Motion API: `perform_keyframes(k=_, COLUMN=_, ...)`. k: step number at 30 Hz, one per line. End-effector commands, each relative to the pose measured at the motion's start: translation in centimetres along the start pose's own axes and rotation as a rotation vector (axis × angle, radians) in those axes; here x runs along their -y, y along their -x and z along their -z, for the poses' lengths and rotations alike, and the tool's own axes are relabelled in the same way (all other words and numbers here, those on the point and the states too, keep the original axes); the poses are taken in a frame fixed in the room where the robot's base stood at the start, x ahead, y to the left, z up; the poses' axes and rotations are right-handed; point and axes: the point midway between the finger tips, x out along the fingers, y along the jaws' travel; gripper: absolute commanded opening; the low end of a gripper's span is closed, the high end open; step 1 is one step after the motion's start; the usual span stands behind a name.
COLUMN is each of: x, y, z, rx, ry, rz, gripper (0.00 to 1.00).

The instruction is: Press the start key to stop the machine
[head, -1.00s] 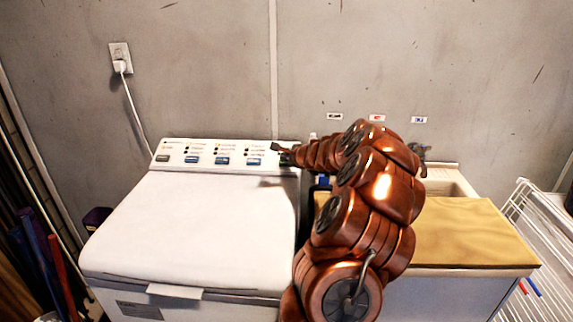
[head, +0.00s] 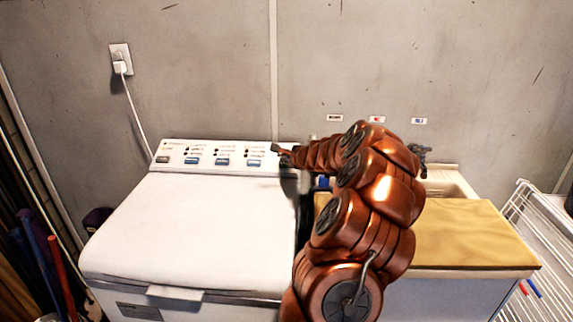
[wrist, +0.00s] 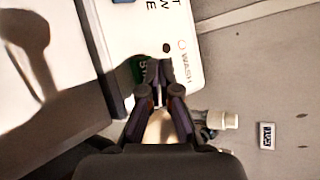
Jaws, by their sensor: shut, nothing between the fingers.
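The white washing machine (head: 200,215) stands at left with its lid shut. Its control panel (head: 178,150) runs along the back edge with several blue keys. In the wrist view a green key (wrist: 136,68) with partly hidden white lettering sits at the panel's end, next to a dark round spot and a red ring marked WASH. My gripper (head: 278,149) is shut and empty at the panel's right end. In the wrist view its fingertips (wrist: 156,68) overlap the green key and hide part of it. I cannot tell whether they touch it. In the head view the key is hidden.
A sink (head: 450,180) and a wooden board (head: 460,232) on a cabinet are at right, behind my arm. A white wire rack (head: 525,240) stands at far right. A plugged cord (head: 130,100) hangs on the wall. Poles (head: 45,260) lean at the left edge.

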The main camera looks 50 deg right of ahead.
Motion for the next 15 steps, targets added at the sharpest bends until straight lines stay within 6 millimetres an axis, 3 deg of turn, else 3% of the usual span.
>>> perform_keyframes(k=15, x=-0.52, y=-0.56, z=0.47, rx=0.000, ry=-0.002, rz=0.000, gripper=0.00)
